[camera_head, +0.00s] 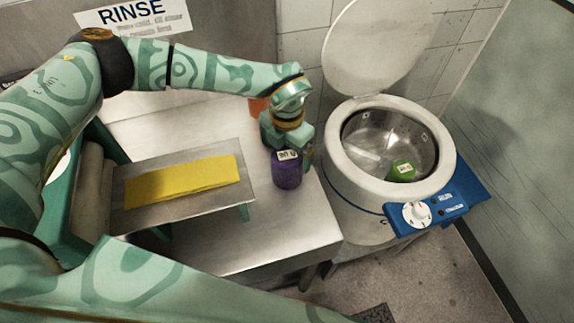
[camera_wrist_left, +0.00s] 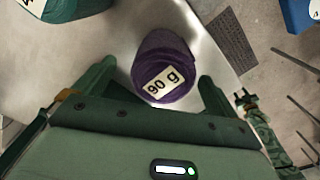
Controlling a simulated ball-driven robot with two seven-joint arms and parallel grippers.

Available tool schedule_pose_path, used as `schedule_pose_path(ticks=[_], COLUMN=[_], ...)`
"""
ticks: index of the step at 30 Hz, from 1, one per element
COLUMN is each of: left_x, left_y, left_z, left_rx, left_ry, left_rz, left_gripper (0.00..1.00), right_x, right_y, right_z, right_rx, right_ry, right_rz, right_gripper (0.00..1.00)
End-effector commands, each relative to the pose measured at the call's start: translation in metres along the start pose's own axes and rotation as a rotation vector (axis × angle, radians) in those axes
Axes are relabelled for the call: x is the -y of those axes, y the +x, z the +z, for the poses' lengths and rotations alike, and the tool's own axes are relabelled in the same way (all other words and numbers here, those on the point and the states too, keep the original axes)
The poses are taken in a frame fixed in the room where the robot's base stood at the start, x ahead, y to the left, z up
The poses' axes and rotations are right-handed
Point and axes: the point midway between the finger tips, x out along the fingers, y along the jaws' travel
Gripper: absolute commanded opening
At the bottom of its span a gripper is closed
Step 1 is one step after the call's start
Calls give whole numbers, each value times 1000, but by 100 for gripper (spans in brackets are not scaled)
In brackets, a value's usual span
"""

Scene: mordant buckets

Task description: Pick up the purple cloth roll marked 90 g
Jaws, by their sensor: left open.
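The purple cloth roll (camera_head: 287,174) stands on the steel table near its right edge, with a white label on top. In the left wrist view the roll (camera_wrist_left: 168,48) shows its label, which reads 90 g. My left gripper (camera_head: 291,150) is directly by the roll, partly behind it in the head view. In the left wrist view my left gripper (camera_wrist_left: 156,82) is open, one finger on each side of the roll, with visible gaps. I cannot tell how far down the fingers reach. My right gripper is not in view.
A yellow cloth (camera_head: 185,178) lies on a raised metal tray (camera_head: 130,215) to the left. A round white-rimmed drum (camera_head: 440,180) with open lid (camera_head: 375,45) stands right, a green roll (camera_head: 401,171) inside. An orange object (camera_head: 258,106) sits behind my wrist. A labelled green object (camera_wrist_left: 72,8) is partly cut off.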

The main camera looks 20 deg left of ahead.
Motion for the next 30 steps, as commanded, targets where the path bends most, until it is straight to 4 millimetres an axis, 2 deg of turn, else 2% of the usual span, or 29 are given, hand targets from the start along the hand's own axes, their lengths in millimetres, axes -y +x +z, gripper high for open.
schedule_pose_path(ticks=[5,13,20,26,27,30], left_x=[2,4,4,4,3,3], left_y=[11,52,56,56,55,55], left_z=[-1,-4,-4,-4,-4,-3], left_rx=[-1,0,1,1,1,2], left_ry=[1,-1,-1,-1,-1,-1], left_rz=[-1,-1,-1,-1,-1,-1], left_gripper=[97,97,97,44,40,40], right_x=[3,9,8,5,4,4], right_y=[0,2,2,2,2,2], right_z=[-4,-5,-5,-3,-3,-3], right_rx=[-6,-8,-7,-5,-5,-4], right_ry=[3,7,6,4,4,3], right_rz=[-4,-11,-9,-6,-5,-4], right_gripper=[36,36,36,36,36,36])
